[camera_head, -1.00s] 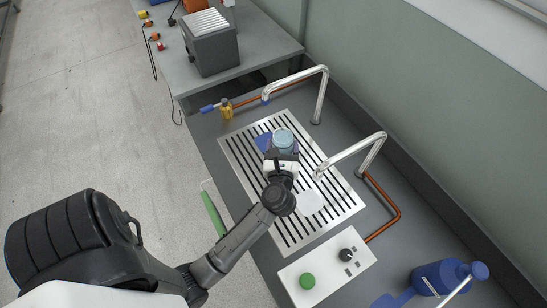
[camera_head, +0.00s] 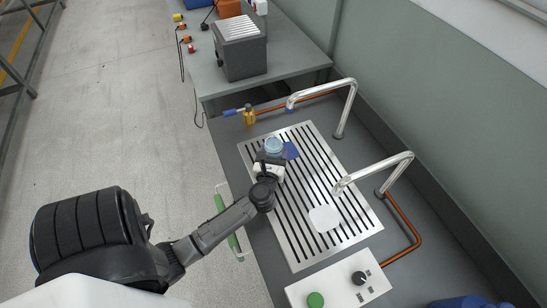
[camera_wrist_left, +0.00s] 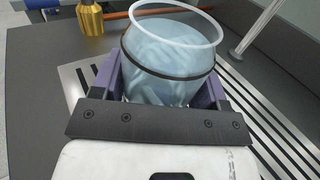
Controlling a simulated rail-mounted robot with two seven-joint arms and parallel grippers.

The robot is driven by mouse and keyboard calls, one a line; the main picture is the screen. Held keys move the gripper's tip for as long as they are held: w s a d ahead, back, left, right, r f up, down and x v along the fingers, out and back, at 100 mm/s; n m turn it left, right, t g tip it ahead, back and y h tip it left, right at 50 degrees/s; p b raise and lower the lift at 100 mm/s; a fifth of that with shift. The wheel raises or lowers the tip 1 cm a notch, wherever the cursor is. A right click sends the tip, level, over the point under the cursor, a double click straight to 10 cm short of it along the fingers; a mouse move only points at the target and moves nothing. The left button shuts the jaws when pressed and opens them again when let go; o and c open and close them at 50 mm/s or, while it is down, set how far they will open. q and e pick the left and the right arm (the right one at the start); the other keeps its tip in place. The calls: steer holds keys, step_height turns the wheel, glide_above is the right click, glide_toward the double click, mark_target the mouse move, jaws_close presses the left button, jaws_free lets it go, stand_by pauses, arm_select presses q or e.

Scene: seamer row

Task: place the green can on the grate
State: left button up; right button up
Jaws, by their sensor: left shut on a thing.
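My left gripper (camera_head: 270,162) is shut on a light blue see-through jar (camera_head: 273,147) with a pale rim. The left wrist view shows the jar (camera_wrist_left: 168,55) upright or nearly so between the purple fingers, with pale shapes inside. The gripper and jar are over the far left part of the slotted metal grate (camera_head: 340,236); I cannot tell whether the jar touches it. I see no green can; the held container looks blue. My right gripper is not in view.
A blue patch (camera_head: 291,150) lies on the grate beside the jar. Two bent chrome spouts (camera_head: 352,100) reach over the counter from the right. A white translucent piece (camera_head: 324,218) is at the nearer spout. A brass fitting (camera_head: 249,115) stands beyond the grate. A control box (camera_head: 338,284) is in front.

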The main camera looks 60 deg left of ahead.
arm_select(q)
steer(key=shift+f, duration=0.9)
steer(key=shift+f, duration=0.15)
steer(key=o, duration=1.1)
steer(key=shift+b, duration=0.3)
steer(key=shift+s, duration=0.1)
steer(key=v, duration=1.2)
